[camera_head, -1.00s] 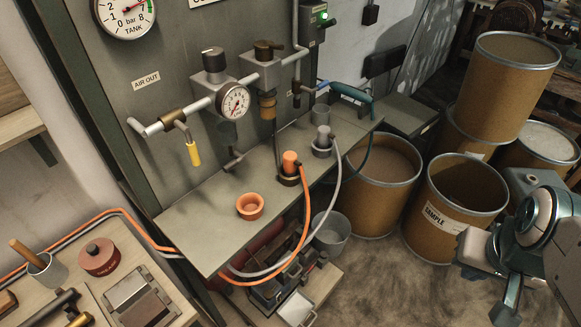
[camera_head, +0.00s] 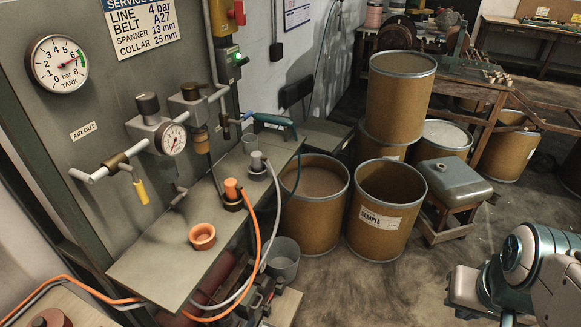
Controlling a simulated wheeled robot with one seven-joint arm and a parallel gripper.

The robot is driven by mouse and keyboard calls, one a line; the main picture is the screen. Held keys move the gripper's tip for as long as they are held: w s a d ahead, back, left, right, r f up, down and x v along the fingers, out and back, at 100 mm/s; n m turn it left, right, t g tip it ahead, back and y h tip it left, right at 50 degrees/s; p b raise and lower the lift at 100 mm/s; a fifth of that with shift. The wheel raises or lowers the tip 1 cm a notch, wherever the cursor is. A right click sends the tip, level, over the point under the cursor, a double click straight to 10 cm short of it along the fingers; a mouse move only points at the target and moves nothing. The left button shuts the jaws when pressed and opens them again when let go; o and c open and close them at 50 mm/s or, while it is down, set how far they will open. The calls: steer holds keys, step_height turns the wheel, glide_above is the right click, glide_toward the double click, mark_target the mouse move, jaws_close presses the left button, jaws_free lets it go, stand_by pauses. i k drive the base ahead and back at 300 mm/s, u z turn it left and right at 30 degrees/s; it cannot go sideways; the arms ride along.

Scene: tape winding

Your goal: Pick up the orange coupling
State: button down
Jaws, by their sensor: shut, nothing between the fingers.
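The orange coupling (camera_head: 231,189) stands upright in a dark round holder on the grey-green shelf (camera_head: 150,272), with an orange hose (camera_head: 257,240) running from it over the shelf's front edge. An empty orange cup (camera_head: 202,236) sits on the shelf in front and to the left of it. A grey coupling (camera_head: 257,161) with a grey hose stands behind and to the right. My arm shows at the lower right, well apart from the shelf. My gripper is out of the frame.
A gauge panel with pipes, a valve and a yellow handle (camera_head: 141,192) rises behind the shelf. A grey bucket (camera_head: 284,258) stands below it. Several fibre drums, one marked SAMPLE (camera_head: 385,212), stand to the right. The floor (camera_head: 385,290) between drums and my arm is clear.

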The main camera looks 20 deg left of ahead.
mark_target(231, 188)
steer(key=z, duration=0.5)
steer(key=i, duration=0.85)
steer(key=u, duration=2.95)
steer(key=i, duration=0.5)
steer(key=u, duration=0.2)
steer(key=k, duration=0.85)
steer(key=u, duration=0.7)
steer(key=i, duration=0.25)
steer(key=u, duration=0.1)
